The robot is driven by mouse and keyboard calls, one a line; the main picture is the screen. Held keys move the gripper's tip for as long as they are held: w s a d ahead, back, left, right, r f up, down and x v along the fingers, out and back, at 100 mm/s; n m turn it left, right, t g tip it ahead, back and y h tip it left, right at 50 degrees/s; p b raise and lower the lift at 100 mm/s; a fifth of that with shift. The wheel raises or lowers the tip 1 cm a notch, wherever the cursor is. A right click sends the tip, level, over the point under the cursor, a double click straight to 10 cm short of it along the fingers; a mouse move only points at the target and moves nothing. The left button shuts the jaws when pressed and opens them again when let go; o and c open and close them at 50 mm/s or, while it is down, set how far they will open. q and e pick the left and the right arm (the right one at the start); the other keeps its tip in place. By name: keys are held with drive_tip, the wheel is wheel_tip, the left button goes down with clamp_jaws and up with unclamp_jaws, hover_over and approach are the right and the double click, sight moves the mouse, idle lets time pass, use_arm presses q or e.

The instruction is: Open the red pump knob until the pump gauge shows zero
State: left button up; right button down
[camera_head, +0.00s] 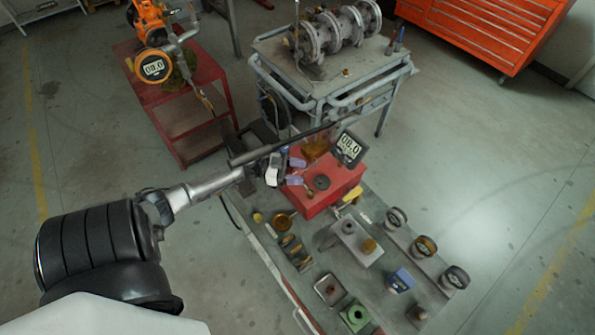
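The red pump (335,195) is a red box on the dark bench in the middle of the head view. A dark round knob (321,182) sits on its top; I cannot tell whether this is the knob named in the task. The pump gauge (349,147) stands tilted at the back of the box, and its display seems to read 08.0, too small to be sure. My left gripper (296,172) is at the left edge of the red box. Its two purple fingertips are apart with nothing visible between them, and it hides part of the box. My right gripper is not in view.
A dark bar (290,143) runs just behind my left gripper. Valve parts, rings and blocks fill the bench (300,262) in front. A grey cart (352,88) with a pipe assembly stands behind. A red table (190,112) holds an orange device with a gauge (155,68).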

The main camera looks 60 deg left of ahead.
use_arm(q)
drive_tip(key=c, duration=0.7)
drive_tip(key=shift+r+y+p, duration=0.2)
drive_tip(key=shift+y+p, duration=0.1)
drive_tip(key=shift+p, duration=0.25)
drive_tip(key=n+t+y+p, duration=0.1)
drive_tip(key=n+y+p, duration=0.1)
drive_tip(key=y+p, duration=0.1)
drive_tip(key=n+t+y+p, duration=0.2)
drive_tip(key=n+y+p, duration=0.1)
drive_tip(key=shift+r+y, duration=0.1)
drive_tip(key=shift+y, duration=0.2)
drive_tip(key=n+y+p, duration=0.1)
drive_tip(key=n+y, duration=0.1)
drive_tip(key=shift+y+p, duration=0.35)
drive_tip(key=shift+y, duration=0.05)
drive_tip(key=n+y, duration=0.1)
drive_tip(key=y, duration=0.1)
drive_tip(key=shift+n+y+p, duration=0.4)
drive_tip(key=shift+f+n+g+y, duration=0.15)
drive_tip(key=shift+n+g+y, duration=0.15)
drive_tip(key=shift+n+y, duration=0.75)
drive_tip(key=shift+f+n+g+y, duration=0.1)
drive_tip(key=shift+n+g+y, duration=0.35)
drive_tip(key=shift+y, duration=1.1)
drive_tip(key=shift+n, duration=0.3)
drive_tip(key=shift+y, duration=0.5)
